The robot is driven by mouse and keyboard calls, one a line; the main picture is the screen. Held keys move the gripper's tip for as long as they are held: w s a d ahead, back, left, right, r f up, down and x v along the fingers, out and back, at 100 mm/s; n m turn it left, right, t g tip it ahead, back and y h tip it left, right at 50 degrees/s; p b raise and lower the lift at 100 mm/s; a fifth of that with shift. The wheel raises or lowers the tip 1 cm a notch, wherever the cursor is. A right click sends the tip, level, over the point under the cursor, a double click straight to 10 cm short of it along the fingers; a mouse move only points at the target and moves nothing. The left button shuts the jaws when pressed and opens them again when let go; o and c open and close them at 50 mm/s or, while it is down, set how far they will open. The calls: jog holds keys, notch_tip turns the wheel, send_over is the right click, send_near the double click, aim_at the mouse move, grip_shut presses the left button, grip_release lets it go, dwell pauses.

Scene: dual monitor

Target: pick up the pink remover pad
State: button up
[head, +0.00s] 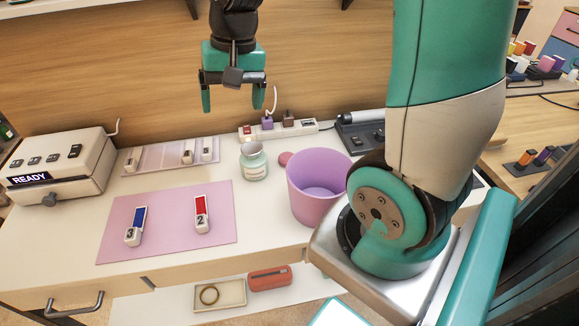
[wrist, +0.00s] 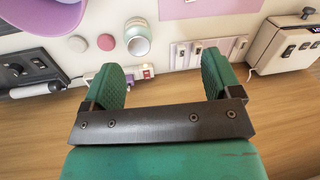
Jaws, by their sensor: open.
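A small round pink pad (head: 285,158) lies on the white desk between the glass jar (head: 254,162) and the purple bin (head: 316,190). The bin hides part of it in the head view. In the wrist view the pink pad (wrist: 106,43) shows as a whole disc next to the jar (wrist: 138,40), with a pale disc (wrist: 77,44) on its other side. My gripper (head: 234,98) hangs above the back of the desk, well above and to the left of the pad in the head view. Its green fingers (wrist: 162,72) are spread with nothing between them.
A power strip (head: 280,128) with plugs runs along the back of the desk. A pink mat (head: 172,230) holds two numbered holders, a blue and a red one. A box reading READY (head: 60,170) stands at left. A dark device (head: 362,135) is right of the strip.

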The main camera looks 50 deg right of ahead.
jog(key=w+d+f+m+g+h+b, duration=0.1)
jog(key=d+f+m, duration=0.4)
jog(key=d, duration=0.3)
jog(key=w+d+f+m+h+b, duration=0.15)
jog(key=d+f+m, duration=0.25)
jog(key=d, duration=0.5)
send_over(287, 157)
jog(key=shift+y, duration=0.45)
jog(key=f, duration=0.7)
jog(key=f+b, duration=0.1)
jog(key=f, duration=0.3)
jog(key=shift+w+d, duration=0.2)
jog(key=shift+w, duration=0.05)
jog(key=f, duration=0.4)
jog(key=shift+s+a+f, duration=0.25)
jog(key=shift+a+f, duration=0.05)
jog(key=shift+f, duration=0.6)
jog(key=c, duration=1)
